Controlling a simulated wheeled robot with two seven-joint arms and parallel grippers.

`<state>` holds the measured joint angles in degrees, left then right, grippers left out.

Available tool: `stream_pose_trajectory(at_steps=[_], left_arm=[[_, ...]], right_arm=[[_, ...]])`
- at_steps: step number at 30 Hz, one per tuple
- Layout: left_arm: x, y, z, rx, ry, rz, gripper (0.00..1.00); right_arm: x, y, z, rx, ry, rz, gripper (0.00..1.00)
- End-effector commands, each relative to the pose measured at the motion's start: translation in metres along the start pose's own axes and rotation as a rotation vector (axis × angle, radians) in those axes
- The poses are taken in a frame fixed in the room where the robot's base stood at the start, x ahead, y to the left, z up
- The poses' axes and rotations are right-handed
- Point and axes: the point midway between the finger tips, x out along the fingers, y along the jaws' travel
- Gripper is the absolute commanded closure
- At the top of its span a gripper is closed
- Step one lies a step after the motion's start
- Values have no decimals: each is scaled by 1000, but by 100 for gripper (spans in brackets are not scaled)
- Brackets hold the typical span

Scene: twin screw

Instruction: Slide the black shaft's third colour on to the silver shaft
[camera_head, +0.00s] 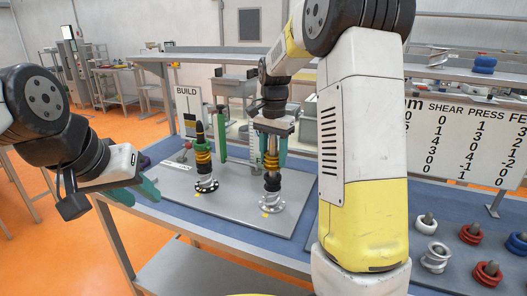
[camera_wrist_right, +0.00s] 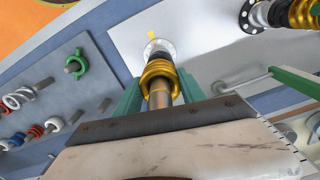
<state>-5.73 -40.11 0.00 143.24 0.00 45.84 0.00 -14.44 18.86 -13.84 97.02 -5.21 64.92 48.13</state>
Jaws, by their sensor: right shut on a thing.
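The black shaft (camera_head: 199,128) stands upright on a round flange at the left of the grey board, with white, black and gold screw pieces on it. The silver shaft (camera_wrist_right: 159,97) stands upright to its right, with white and black pieces low on it. My right gripper (camera_head: 270,145) is above the silver shaft, its green fingers shut on a gold screw piece (camera_wrist_right: 160,72). The gold piece is around the silver shaft, above the black piece; whether they touch is unclear. My left gripper (camera_head: 139,193) is open and empty, left of the board's front edge.
A BUILD sign (camera_head: 187,107) stands behind the black shaft. A green-handled stand (camera_head: 222,130) is between the shafts at the back. Loose red, blue and white rings on pegs (camera_head: 470,235) lie at the right. A lettered board (camera_head: 455,140) stands behind them.

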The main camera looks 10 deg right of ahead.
Motion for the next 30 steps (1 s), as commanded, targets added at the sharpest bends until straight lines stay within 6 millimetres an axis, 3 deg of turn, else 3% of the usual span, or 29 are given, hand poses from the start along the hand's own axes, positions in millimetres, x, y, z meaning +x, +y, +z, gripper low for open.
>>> stream_pose_trajectory(at_steps=[3,4,7,19,30], left_arm=[[0,0,0,0,0,0,64],[0,0,0,0,0,0,64],[0,0,0,0,0,0,64],[0,0,0,0,0,0,64],[0,0,0,0,0,0,64]], right_arm=[[6,0,0,0,0,0,100],[5,0,0,0,1,-1,47],[5,0,0,0,1,-1,28],[-2,-1,0,0,1,-1,28],[-61,-1,-1,-1,3,-3,28]])
